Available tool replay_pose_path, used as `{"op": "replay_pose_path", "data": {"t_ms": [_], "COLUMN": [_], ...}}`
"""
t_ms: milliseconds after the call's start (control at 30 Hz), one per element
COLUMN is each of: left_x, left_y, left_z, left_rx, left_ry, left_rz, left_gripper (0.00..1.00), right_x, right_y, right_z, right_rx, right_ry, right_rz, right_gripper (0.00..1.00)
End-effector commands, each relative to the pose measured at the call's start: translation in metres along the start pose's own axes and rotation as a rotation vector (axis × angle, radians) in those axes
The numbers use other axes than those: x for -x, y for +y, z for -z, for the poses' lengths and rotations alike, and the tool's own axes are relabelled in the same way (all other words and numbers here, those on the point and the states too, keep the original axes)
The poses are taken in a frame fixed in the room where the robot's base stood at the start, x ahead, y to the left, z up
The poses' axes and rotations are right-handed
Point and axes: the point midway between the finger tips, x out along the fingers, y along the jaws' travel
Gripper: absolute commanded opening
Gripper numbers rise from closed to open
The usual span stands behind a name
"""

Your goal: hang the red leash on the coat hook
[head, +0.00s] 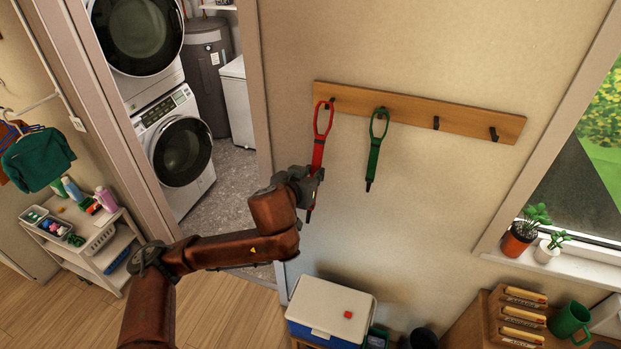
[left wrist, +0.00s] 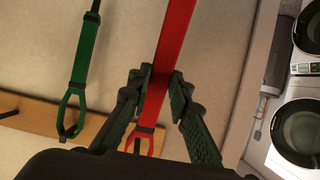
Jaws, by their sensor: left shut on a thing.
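The red leash (head: 318,150) hangs upright at the left end of the wooden hook board (head: 465,120). The top of its loop is level with the leftmost coat hook (head: 331,100); I cannot tell whether the loop is around the hook or only in front of it. My left gripper (head: 312,177) is shut on the strap below the loop. In the left wrist view the red leash (left wrist: 168,65) runs between the two fingers (left wrist: 154,92), and its loop is partly hidden by the gripper body. My right gripper is not in view.
A green leash (head: 374,158) hangs on the second hook, close to the right of the red one. The two right hooks (head: 436,123) are bare. A blue and white cooler (head: 330,310) stands below, and a doorway with stacked washers (head: 182,150) is left.

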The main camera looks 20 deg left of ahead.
Motion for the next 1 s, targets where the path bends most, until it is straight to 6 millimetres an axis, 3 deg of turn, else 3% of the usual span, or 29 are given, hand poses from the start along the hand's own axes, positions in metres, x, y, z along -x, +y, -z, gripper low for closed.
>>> {"op": "replay_pose_path", "data": {"t_ms": [600,1000], "left_x": [-0.032,-0.037], "left_y": [0.0,0.0], "left_z": [0.005,0.002], "left_rx": [0.001,0.001], "left_ry": [-0.001,0.0], "left_rz": [0.0,0.0], "left_gripper": [0.0,0.0], "right_x": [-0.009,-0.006], "right_y": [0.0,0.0], "right_z": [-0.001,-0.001], "right_rx": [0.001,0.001], "right_ry": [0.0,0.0], "right_rz": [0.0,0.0], "right_gripper": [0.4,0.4]}}
